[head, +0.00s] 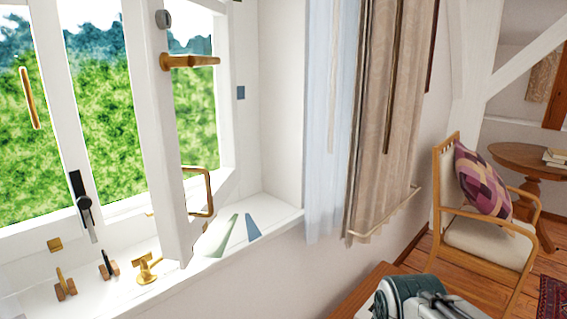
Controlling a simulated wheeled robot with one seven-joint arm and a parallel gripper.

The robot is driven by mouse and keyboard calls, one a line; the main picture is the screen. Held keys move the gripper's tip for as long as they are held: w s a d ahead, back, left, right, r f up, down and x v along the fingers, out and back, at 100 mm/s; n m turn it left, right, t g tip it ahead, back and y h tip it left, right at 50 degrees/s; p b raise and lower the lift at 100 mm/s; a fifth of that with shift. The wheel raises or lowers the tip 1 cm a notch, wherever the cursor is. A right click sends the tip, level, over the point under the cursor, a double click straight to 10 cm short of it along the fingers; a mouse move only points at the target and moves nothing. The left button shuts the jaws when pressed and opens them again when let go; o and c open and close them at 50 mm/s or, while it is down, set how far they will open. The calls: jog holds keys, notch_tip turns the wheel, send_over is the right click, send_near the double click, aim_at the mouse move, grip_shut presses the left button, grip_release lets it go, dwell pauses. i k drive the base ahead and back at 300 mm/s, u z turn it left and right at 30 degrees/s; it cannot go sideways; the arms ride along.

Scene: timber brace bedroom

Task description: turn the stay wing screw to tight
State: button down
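A brass fitting (148,268) with a wing-like top stands on the white windowsill (110,290), beside the foot of the open window sash (158,130). It looks like the stay wing screw; how tight it is cannot be told at this size. A brass bar (208,192) bent at a right angle shows behind the sash's lower edge. My gripper is not in view. What seems to be part of my own arm shows at the lower right, well apart from the sill.
Small wooden blocks, one with a brass upright (65,286) and one with a black upright (108,266), stand left of the fitting. Green and blue wedges (253,228) lie on the sill to the right. A brown tabletop, curtains (385,120) and a chair (485,235) are farther right.

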aim_at(141, 260)
jog(key=u, duration=1.4)
jog(key=k, duration=1.1)
jog(key=u, duration=0.65)
jog(key=i, duration=1.6)
jog(key=z, duration=0.9)
